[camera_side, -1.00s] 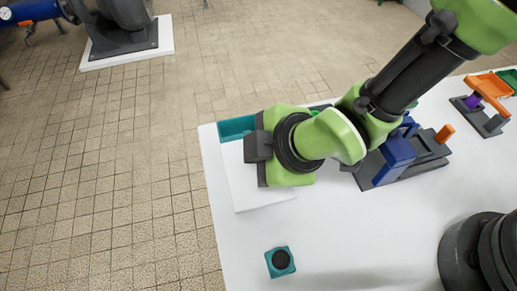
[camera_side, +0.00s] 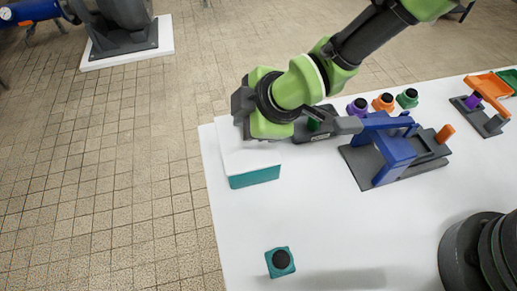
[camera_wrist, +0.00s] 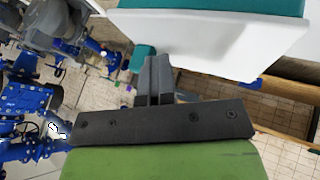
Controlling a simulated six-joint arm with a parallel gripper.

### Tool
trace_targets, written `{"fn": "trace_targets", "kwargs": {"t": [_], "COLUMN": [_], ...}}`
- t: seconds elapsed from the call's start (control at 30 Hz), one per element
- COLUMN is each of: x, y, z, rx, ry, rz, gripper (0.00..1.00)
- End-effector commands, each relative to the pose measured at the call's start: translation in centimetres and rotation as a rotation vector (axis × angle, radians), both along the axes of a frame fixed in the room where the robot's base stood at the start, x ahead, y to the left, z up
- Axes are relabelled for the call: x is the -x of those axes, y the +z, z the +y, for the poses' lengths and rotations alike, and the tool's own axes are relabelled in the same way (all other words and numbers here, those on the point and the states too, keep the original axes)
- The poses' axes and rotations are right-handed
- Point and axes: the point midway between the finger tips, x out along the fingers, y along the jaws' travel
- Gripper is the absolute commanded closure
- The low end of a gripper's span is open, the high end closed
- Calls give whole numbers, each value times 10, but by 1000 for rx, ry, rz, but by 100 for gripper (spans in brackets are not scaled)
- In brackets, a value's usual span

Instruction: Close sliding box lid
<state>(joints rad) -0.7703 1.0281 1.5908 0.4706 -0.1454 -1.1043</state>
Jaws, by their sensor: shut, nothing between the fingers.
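The sliding box has a teal body (camera_side: 254,178) and a flat white lid (camera_side: 250,157), and stands at the left end of the table. The lid lies over the near part of the box, its near edge about above the teal near wall. My wrist hides the far part. In the wrist view the white lid (camera_wrist: 215,38) and teal (camera_wrist: 270,8) fill the top right. My gripper (camera_wrist: 157,62) is shut and empty, its fingertips close beside the white lid; I cannot tell if they touch. The side view hides the fingertips behind my wrist.
A blue and grey fixture (camera_side: 393,150) stands right of the box. A dark grey device (camera_side: 318,122) sits between them. Purple, orange and green knobs (camera_side: 383,102) stand behind. A teal block with a black knob (camera_side: 280,261) sits in front. The table's middle front is clear.

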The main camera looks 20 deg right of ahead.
Motion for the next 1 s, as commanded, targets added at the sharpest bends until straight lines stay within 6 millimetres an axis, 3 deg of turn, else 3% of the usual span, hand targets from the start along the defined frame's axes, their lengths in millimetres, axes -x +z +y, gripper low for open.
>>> {"fn": "trace_targets", "kwargs": {"t": [0.37, 0.53, 0.67, 1.0], "x": [-5, 2, 21, 94], "y": [1, 2, 1, 1], "z": [-1, -1, 0, 0], "rx": [-5, -6, -3, -1], "ry": [-8, -8, -4, 2], "rz": [-14, -14, -10, -6], "gripper": [100, 100, 100, 100]}}
